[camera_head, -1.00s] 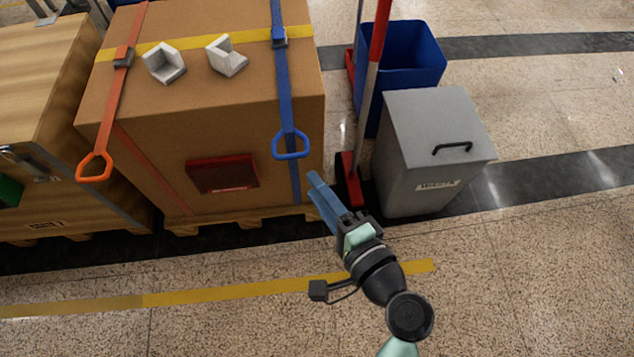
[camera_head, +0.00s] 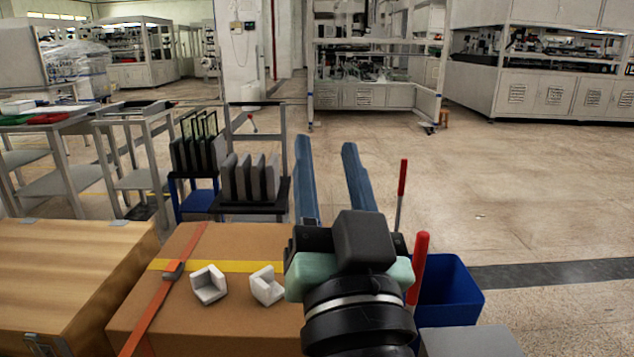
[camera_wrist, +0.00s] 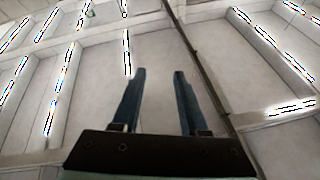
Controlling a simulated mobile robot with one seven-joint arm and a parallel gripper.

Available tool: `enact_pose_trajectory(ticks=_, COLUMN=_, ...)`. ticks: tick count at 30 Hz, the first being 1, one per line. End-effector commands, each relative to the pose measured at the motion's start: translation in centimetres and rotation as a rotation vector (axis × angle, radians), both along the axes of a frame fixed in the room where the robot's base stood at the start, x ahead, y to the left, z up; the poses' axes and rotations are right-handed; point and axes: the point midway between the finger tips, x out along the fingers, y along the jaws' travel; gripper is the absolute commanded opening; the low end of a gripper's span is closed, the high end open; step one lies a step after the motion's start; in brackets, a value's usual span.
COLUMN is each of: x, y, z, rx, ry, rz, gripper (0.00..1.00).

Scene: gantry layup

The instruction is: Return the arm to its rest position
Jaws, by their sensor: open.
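My gripper (camera_head: 328,165) stands raised in the middle of the head view, its two blue fingers pointing up and apart, with nothing between them. In the wrist view my gripper (camera_wrist: 159,75) also shows open and empty against the ceiling. The wrist and the gripper body cover the right part of the cardboard box (camera_head: 240,245) in the head view. The gripper touches nothing that I can see.
Two white corner pieces (camera_head: 208,284) and an orange strap (camera_head: 160,290) lie on the box. A wooden crate (camera_head: 70,265) is at left. A blue bin (camera_head: 450,290) and a grey bin (camera_head: 470,342) stand at right. Carts (camera_head: 257,180) stand behind. Open floor (camera_head: 510,200) lies at right.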

Motion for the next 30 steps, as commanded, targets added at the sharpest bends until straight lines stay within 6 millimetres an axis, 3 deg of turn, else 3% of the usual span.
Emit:
enact_pose_trajectory(ticks=1, x=-1.7, y=0.6, z=3.8, rx=-0.050, ry=-0.099, rz=-0.044, gripper=0.43)
enact_pose_trajectory(ticks=3, x=-4.1, y=0.9, z=7.9, rx=-0.107, ry=-0.219, rz=-0.116, gripper=0.43)
enact_pose_trajectory(ticks=7, x=-9.8, y=1.3, z=14.4, rx=-0.179, ry=-0.430, rz=-0.258, gripper=0.43)
enact_pose_trajectory(ticks=9, x=-8.8, y=1.1, z=17.3, rx=-0.178, ry=-0.398, rz=-0.252, gripper=0.43)
enact_pose_trajectory(ticks=30, x=-8.6, y=1.1, z=38.2, rx=-0.176, ry=-0.389, rz=-0.245, gripper=0.43)
